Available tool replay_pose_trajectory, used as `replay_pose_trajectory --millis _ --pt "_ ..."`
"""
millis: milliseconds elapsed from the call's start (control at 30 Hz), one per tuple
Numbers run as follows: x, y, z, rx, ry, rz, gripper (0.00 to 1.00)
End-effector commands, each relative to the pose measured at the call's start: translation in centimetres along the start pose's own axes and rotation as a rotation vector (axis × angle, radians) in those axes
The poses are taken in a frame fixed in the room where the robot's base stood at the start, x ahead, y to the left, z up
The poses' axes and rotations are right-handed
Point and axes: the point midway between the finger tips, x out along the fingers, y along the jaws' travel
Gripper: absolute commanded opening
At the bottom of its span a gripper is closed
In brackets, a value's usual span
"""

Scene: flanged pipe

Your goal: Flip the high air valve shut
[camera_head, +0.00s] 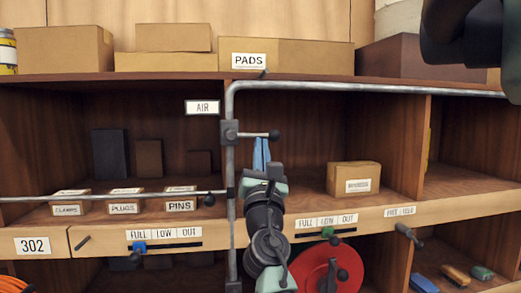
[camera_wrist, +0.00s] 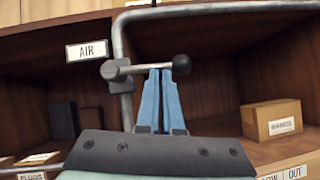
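The high air valve (camera_head: 230,132) sits on the vertical grey pipe beside the AIR label (camera_head: 202,107). Its lever (camera_head: 255,134) points right, roughly level, and ends in a dark ball knob (camera_head: 273,135). The valve body (camera_wrist: 116,70) and knob (camera_wrist: 181,64) also show in the wrist view. My gripper (camera_head: 262,142) points up at the lever from below. Its two blue fingers (camera_wrist: 160,75) are close together, with their tips at the lever's height just left of the knob. I cannot tell whether they touch it. Nothing shows held between them.
A cardboard box (camera_head: 353,178) stands in the right bay. A red reel (camera_head: 322,268) hangs below. The pipe bends right under the top shelf.

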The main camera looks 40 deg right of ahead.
Motion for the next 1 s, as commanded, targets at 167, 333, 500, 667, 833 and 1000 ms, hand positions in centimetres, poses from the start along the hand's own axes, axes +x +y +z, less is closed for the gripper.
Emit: replay_pose_trajectory --millis 167,333,500,667,833,1000 --pt "-0.3 -0.3 -0.3 0.000 -0.002 -0.005 0.00" --pt "-1.6 -0.4 -2.2 0.000 -0.001 0.000 0.00" --pt "-3.3 -0.5 -3.2 0.002 -0.001 0.004 0.00" --pt "-6.2 -0.8 -3.2 0.003 0.000 0.003 0.00" --pt "-9.2 -1.1 -3.2 0.003 0.001 0.003 0.00" --pt "-11.3 -1.2 -3.1 0.002 0.000 0.004 0.00"
